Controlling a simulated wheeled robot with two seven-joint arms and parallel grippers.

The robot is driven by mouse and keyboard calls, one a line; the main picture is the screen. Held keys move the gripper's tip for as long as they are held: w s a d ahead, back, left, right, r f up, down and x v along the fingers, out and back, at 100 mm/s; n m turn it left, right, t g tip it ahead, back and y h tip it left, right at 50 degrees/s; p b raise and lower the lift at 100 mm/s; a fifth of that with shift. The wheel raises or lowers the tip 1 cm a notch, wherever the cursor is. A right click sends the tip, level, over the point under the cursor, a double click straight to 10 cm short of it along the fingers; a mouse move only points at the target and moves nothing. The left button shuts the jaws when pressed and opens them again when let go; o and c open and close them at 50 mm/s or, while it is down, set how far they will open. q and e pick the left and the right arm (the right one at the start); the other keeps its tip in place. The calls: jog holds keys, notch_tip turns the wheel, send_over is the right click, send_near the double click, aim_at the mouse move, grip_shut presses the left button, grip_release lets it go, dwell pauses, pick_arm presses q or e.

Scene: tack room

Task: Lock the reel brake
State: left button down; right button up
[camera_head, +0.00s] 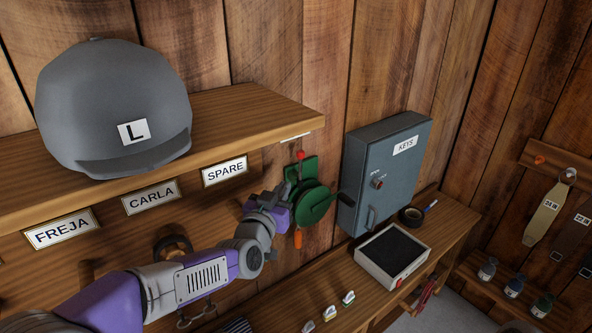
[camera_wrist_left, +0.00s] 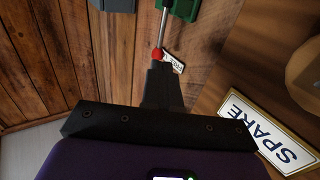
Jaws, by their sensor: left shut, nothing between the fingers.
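The green reel (camera_head: 314,204) is mounted on the plank wall below the shelf's right end. A brake lever with a red knob (camera_head: 300,155) sticks up at its top, and an orange grip (camera_head: 298,238) hangs below. My left gripper (camera_head: 284,190) is just left of the reel, its dark fingers shut and empty. In the left wrist view the red knob (camera_wrist_left: 157,54) and its metal rod (camera_wrist_left: 163,25) show just beyond the shut fingertips (camera_wrist_left: 162,68); whether they touch I cannot tell. Part of the green mount (camera_wrist_left: 183,8) shows there too. My right gripper is not in view.
A grey helmet (camera_head: 112,105) sits on the shelf (camera_head: 255,108) above my left arm. A blue-grey key cabinet (camera_head: 385,170) hangs right of the reel. A tray-like box (camera_head: 366,264) and a tape roll (camera_head: 411,215) stand on the lower bench (camera_head: 447,237).

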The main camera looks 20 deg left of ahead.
aim_at(300, 165)
pick_arm(q)
jog(key=w, duration=0.3)
jog(key=w+p, duration=0.1)
jog(key=w, duration=0.5)
jog(key=shift+w+d, duration=0.15)
jog(key=shift+d, duration=0.2)
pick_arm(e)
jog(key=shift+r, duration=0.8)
pick_arm(q)
jog(key=shift+p, duration=0.3)
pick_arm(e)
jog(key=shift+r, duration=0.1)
